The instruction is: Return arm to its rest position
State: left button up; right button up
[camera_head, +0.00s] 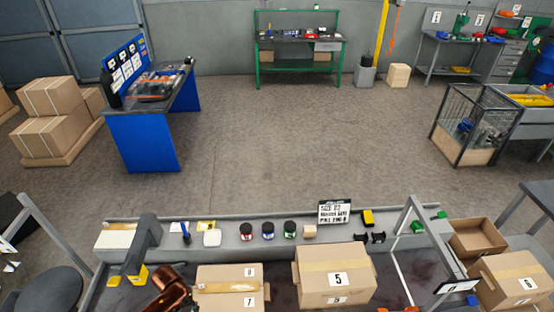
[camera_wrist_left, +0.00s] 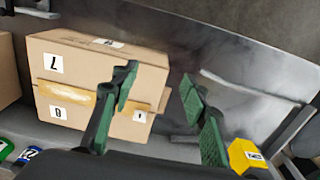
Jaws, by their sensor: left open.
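In the left wrist view my left gripper (camera_wrist_left: 158,88) is open. Its two green-padded fingers are spread apart with nothing between them. A cardboard box with labels 7 and 8 (camera_wrist_left: 95,80) lies behind and to the left of the fingers; I cannot tell whether a finger touches it. The same box (camera_head: 229,278) is at the near edge of the head view. My right gripper is in neither view.
A box labelled 5 (camera_head: 334,276) stands right of the 7 and 8 box. Small jars (camera_head: 268,231) and a sign (camera_head: 334,212) line the bench's far side.

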pick_arm(q)
jog(key=s+d+r+m+t+h, duration=0.1)
jog(key=s+d+m+t+h, duration=0.1)
jog(key=s+d, duration=0.55)
jog(key=s+a+r+n+t+y, duration=0.1)
jog(key=s+a+r+y, duration=0.1)
jog(key=s+a+r, duration=0.3)
jog(key=s+a+r+y, duration=0.1)
jog(key=s+a+r, duration=0.1)
jog(key=s+a, duration=0.35)
jog(key=s+d+f+b, duration=0.15)
jog(key=f+b, duration=0.25)
jog(key=f, duration=1.5)
jog(key=s+d+f+b, duration=0.15)
jog(key=f+b, duration=0.25)
jog(key=f, duration=1.4)
jog(key=s+f+g+b, duration=0.1)
jog(key=s+f+b, duration=0.3)
jog(key=s+f, duration=0.6)
jog(key=s+f+m+g+b, duration=0.1)
jog(key=s+f+b, duration=0.2)
jog(key=s+f, duration=0.6)
notch_tip(320, 180, down, 7)
jog(key=shift+s+d+f+h+b, duration=0.1)
jog(key=shift+s+d+h+b, duration=0.1)
jog(key=shift+s+h+b, duration=0.15)
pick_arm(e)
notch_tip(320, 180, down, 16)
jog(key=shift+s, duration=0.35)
